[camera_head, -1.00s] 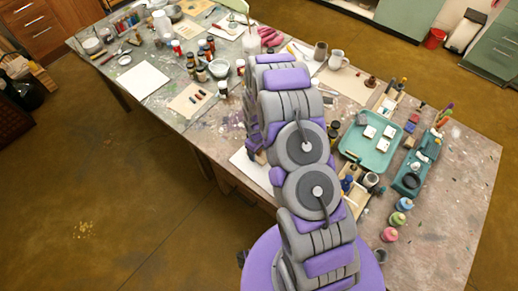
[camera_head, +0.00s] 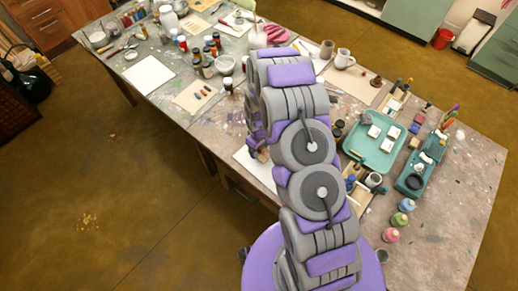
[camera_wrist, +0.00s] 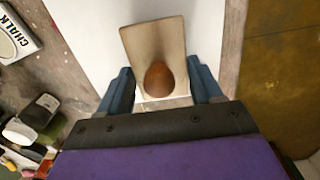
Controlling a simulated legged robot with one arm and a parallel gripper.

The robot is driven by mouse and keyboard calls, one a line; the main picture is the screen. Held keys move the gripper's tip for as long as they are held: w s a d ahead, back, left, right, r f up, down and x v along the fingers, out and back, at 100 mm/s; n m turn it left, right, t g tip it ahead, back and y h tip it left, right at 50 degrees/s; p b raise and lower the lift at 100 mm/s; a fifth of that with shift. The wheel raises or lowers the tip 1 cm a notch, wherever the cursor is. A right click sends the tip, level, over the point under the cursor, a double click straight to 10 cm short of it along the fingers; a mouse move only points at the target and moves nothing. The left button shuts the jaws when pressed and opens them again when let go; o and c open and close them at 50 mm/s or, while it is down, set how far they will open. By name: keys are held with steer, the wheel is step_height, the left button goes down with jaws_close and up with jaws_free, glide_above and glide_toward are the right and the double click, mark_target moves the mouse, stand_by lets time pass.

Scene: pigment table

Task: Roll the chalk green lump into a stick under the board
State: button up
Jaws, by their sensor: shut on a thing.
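In the wrist view my gripper (camera_wrist: 161,88) has its two blue fingers on either side of the small pale wooden board (camera_wrist: 153,45), at its knob end, and is shut on the board. The board's rounded brown knob (camera_wrist: 159,80) stands up between the fingers. The board is over a white sheet (camera_wrist: 88,25). I see no chalk green lump in either view; whether it is under the board cannot be told.
A teal tray (camera_head: 360,149) and small paint bottles (camera_head: 391,235) stand right of my arm. The table's front edge is close to the sheet.

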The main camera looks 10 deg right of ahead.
steer(key=shift+s+r+p, duration=0.1)
steer(key=shift+r+p, duration=0.6)
steer(key=shift+r, duration=2.6)
